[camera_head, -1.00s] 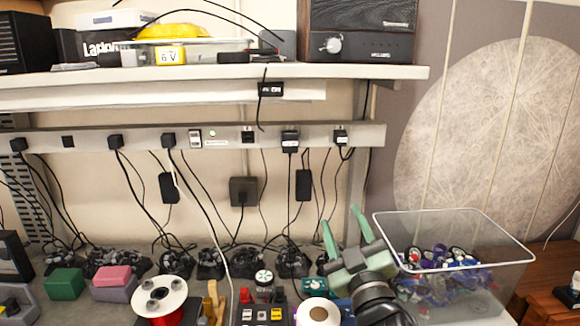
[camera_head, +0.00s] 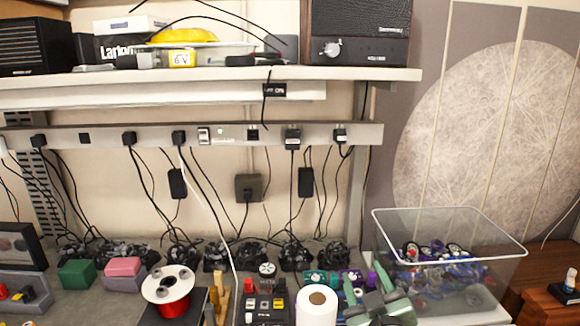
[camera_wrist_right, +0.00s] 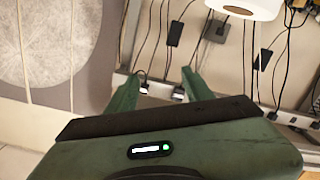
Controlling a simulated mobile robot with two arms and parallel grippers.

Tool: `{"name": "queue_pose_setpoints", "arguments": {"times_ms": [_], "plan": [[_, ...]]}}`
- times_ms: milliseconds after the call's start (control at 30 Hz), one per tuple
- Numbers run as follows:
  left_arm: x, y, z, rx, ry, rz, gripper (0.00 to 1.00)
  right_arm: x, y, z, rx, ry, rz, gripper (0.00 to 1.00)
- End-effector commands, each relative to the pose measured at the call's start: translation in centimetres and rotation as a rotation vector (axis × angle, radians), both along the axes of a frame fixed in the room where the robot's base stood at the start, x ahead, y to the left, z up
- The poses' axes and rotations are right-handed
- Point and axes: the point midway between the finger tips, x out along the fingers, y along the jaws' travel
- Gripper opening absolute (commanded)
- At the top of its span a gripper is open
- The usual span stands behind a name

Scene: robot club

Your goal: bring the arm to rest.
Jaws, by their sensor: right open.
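My right gripper (camera_head: 360,280) is green and shows low in the head view, just left of the clear bin. Its two fingers stand apart and point up and away, with nothing between them. Its arm is below the picture's edge. In the right wrist view the open fingers (camera_wrist_right: 161,74) frame only background, with the wall sockets beyond. My left gripper is in neither view.
A clear bin (camera_head: 450,254) with small coloured parts stands right of the gripper. A white roll (camera_head: 317,305) stands close on its left. A red spool (camera_head: 172,310) is further left. Game controllers line the back; a shelf (camera_head: 230,78) hangs above.

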Motion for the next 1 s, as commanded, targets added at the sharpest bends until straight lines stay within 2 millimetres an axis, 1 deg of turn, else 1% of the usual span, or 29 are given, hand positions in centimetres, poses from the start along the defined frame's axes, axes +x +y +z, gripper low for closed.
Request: {"name": "queue_pose_setpoints", "arguments": {"times_ms": [33, 167, 200, 267, 300, 367, 400, 467, 500, 567, 600, 700, 900, 933, 967, 1000], "plan": [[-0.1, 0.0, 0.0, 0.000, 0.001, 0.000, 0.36, -0.8, -0.4, -1.7, 0.014, 0.050, -0.012, 0.51], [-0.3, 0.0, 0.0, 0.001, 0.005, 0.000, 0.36, -3.2, -1.8, -6.4, 0.052, 0.205, -0.048, 0.51], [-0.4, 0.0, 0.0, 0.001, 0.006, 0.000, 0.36, -4.3, -2.2, -8.2, 0.064, 0.263, -0.061, 0.51], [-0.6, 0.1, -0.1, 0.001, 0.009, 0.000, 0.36, -6.4, -3.0, -11.1, 0.084, 0.365, -0.081, 0.51], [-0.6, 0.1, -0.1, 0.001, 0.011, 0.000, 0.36, -8.2, -3.5, -13.2, 0.100, 0.443, -0.097, 0.51], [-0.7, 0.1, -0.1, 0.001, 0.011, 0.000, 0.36, -11.2, -4.1, -16.2, 0.121, 0.565, -0.116, 0.51], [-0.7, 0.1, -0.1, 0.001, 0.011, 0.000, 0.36, -13.2, -4.4, -17.9, 0.132, 0.638, -0.128, 0.51], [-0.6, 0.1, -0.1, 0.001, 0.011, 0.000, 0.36, -15.9, -4.8, -19.9, 0.146, 0.734, -0.140, 0.51], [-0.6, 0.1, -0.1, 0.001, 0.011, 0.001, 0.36, -17.5, -5.0, -21.0, 0.151, 0.792, -0.147, 0.51], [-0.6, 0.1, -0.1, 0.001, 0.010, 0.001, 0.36, -19.8, -5.2, -22.4, 0.161, 0.867, -0.153, 0.51], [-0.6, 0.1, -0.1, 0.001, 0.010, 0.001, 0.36, -21.3, -5.3, -23.1, 0.168, 0.913, -0.158, 0.51], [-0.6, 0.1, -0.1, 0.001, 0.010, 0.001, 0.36, -24.7, -5.5, -24.6, 0.179, 1.019, -0.165, 0.51], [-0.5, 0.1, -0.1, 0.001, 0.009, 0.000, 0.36, -30.9, -5.7, -26.4, 0.196, 1.201, -0.174, 0.51], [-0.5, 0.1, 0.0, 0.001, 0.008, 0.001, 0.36, -31.8, -5.7, -26.6, 0.197, 1.227, -0.174, 0.51], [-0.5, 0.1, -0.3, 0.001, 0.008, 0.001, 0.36, -32.1, -5.7, -27.4, 0.197, 1.242, -0.175, 0.51], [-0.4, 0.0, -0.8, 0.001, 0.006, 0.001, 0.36, -31.5, -5.6, -29.1, 0.195, 1.241, -0.174, 0.51]]}}
